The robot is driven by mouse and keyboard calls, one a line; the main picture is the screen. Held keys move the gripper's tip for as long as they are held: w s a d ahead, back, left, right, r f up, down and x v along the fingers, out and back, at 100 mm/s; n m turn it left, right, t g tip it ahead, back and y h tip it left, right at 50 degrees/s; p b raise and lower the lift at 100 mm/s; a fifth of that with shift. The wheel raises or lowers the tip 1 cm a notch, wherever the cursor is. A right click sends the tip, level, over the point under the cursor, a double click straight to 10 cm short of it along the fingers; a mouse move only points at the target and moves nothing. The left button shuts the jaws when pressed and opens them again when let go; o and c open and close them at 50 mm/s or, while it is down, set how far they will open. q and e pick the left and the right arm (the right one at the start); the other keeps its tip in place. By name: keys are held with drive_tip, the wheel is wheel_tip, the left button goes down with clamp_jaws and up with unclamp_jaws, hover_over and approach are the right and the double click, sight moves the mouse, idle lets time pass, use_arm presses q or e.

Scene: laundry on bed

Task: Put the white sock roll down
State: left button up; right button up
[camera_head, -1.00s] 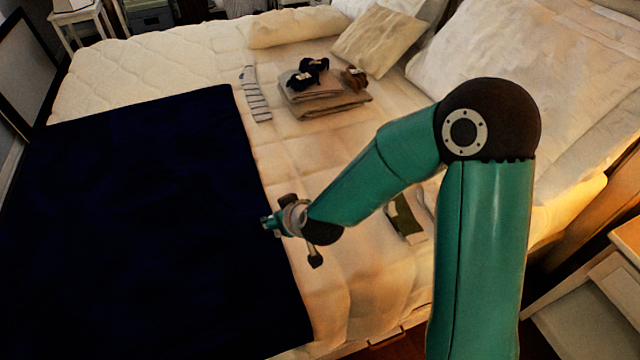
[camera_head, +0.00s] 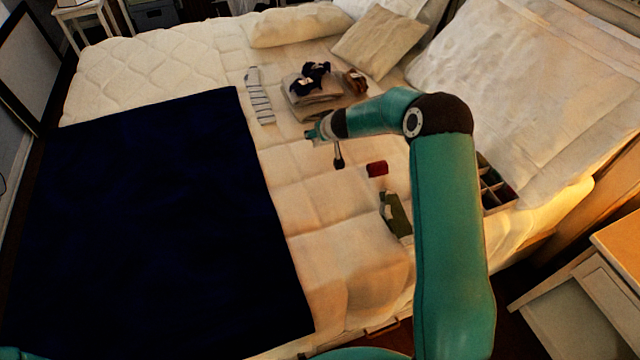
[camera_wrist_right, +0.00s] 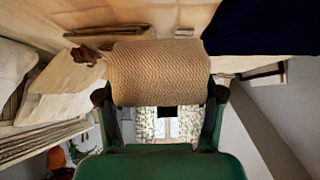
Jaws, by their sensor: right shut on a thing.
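My right gripper (camera_head: 316,133) is over the cream bed, close to the near side of the folded stack. In the right wrist view its fingers (camera_wrist_right: 160,97) are shut on the white sock roll (camera_wrist_right: 160,72), a ribbed knit roll that looks tan in this light. The roll lies across between both fingertips, with the bed cover beyond it. In the head view I cannot make out the roll at the gripper. My left gripper is not in view.
A folded tan stack (camera_head: 312,105) bears dark rolls (camera_head: 311,76), with a brown roll (camera_head: 355,82) at its right. A striped sock (camera_head: 260,96), red roll (camera_head: 377,169) and green socks (camera_head: 397,214) lie around. A divided box (camera_head: 496,190) is partly behind my arm. A navy blanket (camera_head: 150,220) covers the left.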

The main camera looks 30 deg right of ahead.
wheel_tip(320, 180, down, 20)
drive_tip(key=b, duration=1.8)
drive_tip(key=shift+d+f+b, duration=0.1)
drive_tip(key=shift+b, duration=0.25)
drive_tip(key=o, duration=0.6)
drive_tip(key=shift+c, duration=0.2)
drive_tip(key=o, duration=0.4)
drive_tip(key=shift+o, duration=0.2)
drive_tip(key=p+v, duration=0.1)
drive_tip(key=v, duration=1.1)
